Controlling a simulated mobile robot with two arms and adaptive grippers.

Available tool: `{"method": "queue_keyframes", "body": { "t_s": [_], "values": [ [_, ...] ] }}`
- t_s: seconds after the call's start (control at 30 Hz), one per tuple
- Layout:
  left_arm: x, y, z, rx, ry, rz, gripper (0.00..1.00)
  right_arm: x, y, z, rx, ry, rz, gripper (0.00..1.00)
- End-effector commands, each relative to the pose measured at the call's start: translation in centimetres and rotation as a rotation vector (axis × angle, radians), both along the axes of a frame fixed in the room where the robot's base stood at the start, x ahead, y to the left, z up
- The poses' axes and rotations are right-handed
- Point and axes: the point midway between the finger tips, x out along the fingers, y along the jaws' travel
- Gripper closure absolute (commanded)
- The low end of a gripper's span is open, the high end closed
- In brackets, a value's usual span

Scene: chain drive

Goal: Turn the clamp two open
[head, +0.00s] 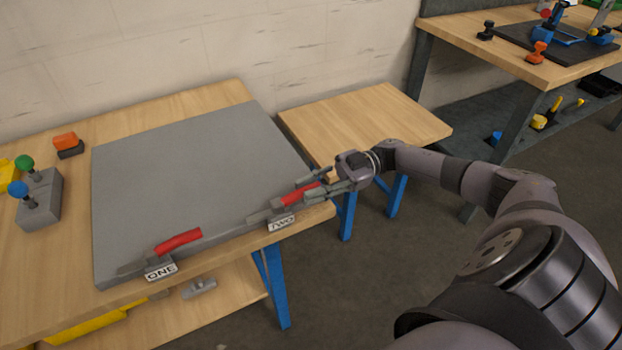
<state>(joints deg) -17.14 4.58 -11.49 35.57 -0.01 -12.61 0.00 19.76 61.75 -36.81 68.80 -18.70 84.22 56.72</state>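Clamp two has a red handle (297,196) and sits at the front right edge of the grey plate (190,160). Its label (281,223) reads TWO. My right gripper (318,184) reaches in from the right, with its fingers on either side of the outer end of the red handle. The fingers look spread, but I cannot tell whether they touch the handle. Clamp one, with a red handle (179,242) and a label (161,271) reading ONE, lies at the plate's front left. My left gripper is not in view.
A grey block (40,203) with green and blue knobs stands on the left of the table, near an orange and black object (67,145). A lower wooden table (370,125) stands behind my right gripper. A workbench (500,50) with tools is at the back right.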

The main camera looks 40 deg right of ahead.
Motion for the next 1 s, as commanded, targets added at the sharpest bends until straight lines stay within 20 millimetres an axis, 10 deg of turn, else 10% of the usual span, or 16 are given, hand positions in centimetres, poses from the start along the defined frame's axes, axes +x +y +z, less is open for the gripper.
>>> {"method": "queue_keyframes", "body": {
  "t_s": [0.53,1.0],
  "values": [
    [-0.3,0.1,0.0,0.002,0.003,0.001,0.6,-0.2,-0.7,-0.1,-0.002,0.002,0.001,0.62],
    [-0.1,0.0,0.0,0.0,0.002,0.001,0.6,-1.6,-9.6,-0.2,-0.001,0.002,-0.002,0.62]
  ]
}}
